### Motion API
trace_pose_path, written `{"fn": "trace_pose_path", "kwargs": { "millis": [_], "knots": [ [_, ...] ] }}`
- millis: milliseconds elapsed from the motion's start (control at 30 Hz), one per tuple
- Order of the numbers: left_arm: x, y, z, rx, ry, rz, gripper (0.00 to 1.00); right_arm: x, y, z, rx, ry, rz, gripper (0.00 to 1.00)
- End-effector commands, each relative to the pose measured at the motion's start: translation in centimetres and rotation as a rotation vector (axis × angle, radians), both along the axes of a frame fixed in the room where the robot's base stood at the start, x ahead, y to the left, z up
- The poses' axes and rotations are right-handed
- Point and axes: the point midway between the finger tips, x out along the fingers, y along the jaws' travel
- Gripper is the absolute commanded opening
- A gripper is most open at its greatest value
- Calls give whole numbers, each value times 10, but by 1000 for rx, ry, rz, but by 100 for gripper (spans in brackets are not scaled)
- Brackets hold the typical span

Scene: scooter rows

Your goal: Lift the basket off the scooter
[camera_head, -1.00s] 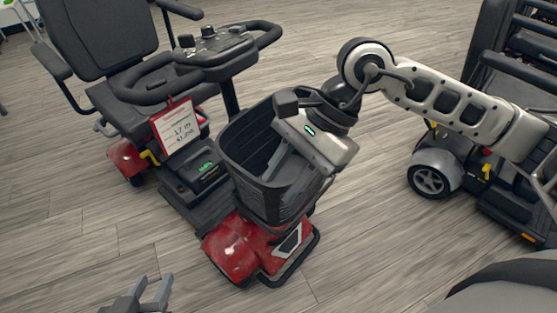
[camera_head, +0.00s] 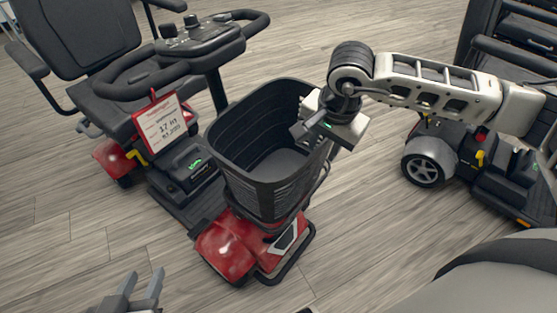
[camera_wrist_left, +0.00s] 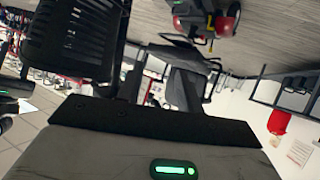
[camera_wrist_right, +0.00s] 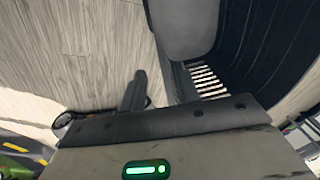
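The black basket (camera_head: 262,178) sits upright on the front of the red and black scooter (camera_head: 228,246), its open top facing up. My right gripper (camera_head: 306,133) is at the basket's right rim. In the right wrist view, the right gripper's fingers (camera_wrist_right: 158,92) are apart, with floor showing between them; the basket's dark inside (camera_wrist_right: 262,50) and a slatted part fill the right side. Whether the rim lies between the fingers is hard to tell. My left gripper (camera_head: 141,288) is open and empty, low at the left, away from the basket.
The scooter's tiller and handlebar (camera_head: 205,45) stand just behind the basket, with a price sign (camera_head: 163,122) at the left. Another scooter (camera_head: 480,160) stands to the right. The wood floor (camera_head: 365,225) between them is clear.

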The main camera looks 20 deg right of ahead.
Motion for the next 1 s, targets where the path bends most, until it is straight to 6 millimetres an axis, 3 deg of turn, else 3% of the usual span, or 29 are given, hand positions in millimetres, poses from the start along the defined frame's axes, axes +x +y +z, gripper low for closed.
{"fn": "trace_pose_path", "kwargs": {
  "millis": [333, 633, 667, 767, 1000],
  "knots": [
    [0, 0, -3, 4, 2, -3, 36, 16, -2, -43, 2, 3, -1, 32],
    [-1, 0, -3, 4, 1, -4, 36, 18, -2, -49, 1, 2, 0, 32],
    [0, 0, -3, 4, 1, -4, 36, 18, -2, -49, 1, 2, 0, 29],
    [0, 0, -3, 4, 1, -4, 36, 18, -2, -49, 1, 2, 0, 1],
    [0, 0, -3, 4, 1, -4, 36, 18, -1, -48, 2, -1, 2, 0]
  ]
}}
